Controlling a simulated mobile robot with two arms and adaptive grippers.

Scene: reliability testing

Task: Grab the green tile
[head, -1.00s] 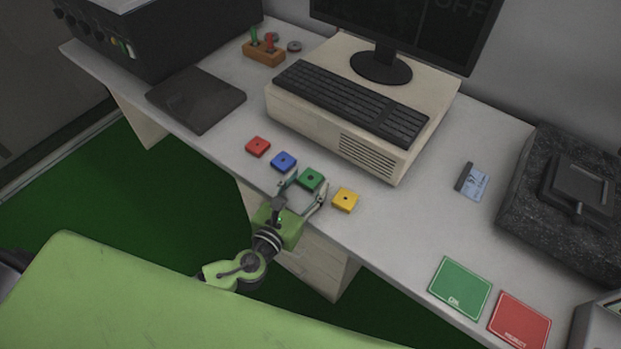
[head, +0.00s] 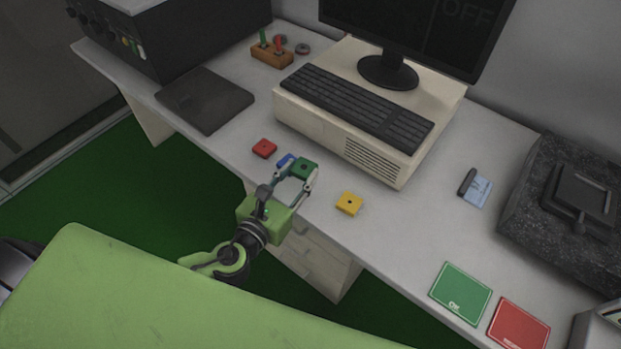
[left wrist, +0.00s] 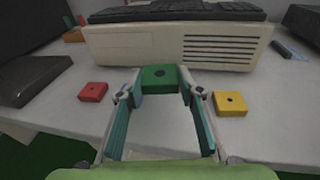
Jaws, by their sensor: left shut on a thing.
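The green tile (head: 304,167) is a small square block with a dark hole in its top. My left gripper (head: 297,178) is shut on it near the desk's front edge. In the left wrist view the green tile (left wrist: 159,77) sits between the fingertips of the left gripper (left wrist: 158,92), at their far ends. It looks slightly raised, though I cannot tell for sure whether it is clear of the desk. The blue tile (head: 285,160) is just left of it, partly hidden by the gripper. My right gripper is not in view.
A red tile (head: 264,148) lies to the left and a yellow tile (head: 349,204) to the right. The beige computer (head: 338,133) with its keyboard stands behind. A green pad (head: 461,293) and a red pad (head: 518,325) lie at the right. Desk right of the yellow tile is clear.

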